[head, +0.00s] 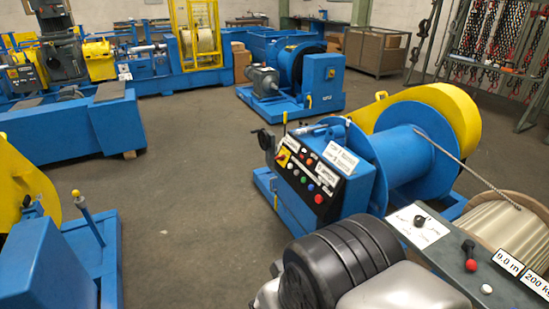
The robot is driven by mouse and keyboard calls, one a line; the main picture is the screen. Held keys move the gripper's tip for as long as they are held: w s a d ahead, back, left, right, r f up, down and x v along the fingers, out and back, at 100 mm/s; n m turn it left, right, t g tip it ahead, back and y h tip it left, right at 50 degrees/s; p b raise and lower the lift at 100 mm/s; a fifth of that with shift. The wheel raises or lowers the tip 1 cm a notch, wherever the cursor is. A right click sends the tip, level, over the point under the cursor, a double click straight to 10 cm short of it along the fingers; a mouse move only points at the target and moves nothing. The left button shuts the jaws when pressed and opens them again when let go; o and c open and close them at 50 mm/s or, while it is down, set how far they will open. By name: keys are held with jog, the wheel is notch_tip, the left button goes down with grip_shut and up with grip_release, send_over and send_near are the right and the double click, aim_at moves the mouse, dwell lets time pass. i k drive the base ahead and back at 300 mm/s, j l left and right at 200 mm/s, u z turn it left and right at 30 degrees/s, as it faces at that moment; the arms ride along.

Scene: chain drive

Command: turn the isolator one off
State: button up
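A yellow plate with a small red handle, which looks like the isolator (283,157), sits at the left end of the sloping black control panel (300,180) of a blue winch. The handle's exact angle is too small to read. Red, green, white and blue buttons and white labels are on the same panel. My gripper does not show in the head view.
The winch has a blue drum (402,150) and a yellow guard (450,112). A second console (455,245) with a red-knobbed lever stands at the lower right beside a rope reel (510,220). Blue machines line the left and back. Grey floor (185,190) is clear left of the winch.

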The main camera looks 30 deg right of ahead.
aim_at(281, 157)
jog(key=i+z, duration=0.1)
jog(key=i, duration=0.4)
jog(key=i+z, duration=0.15)
jog(key=i, duration=0.4)
jog(key=i+z, duration=0.1)
jog(key=i, duration=0.4)
jog(key=i+z, duration=0.15)
jog(key=i, duration=0.35)
jog(key=i+j+z, duration=0.1)
jog(key=i, duration=0.4)
jog(key=i+j+z, duration=0.15)
jog(key=i+j, duration=0.15)
jog(key=i, duration=0.2)
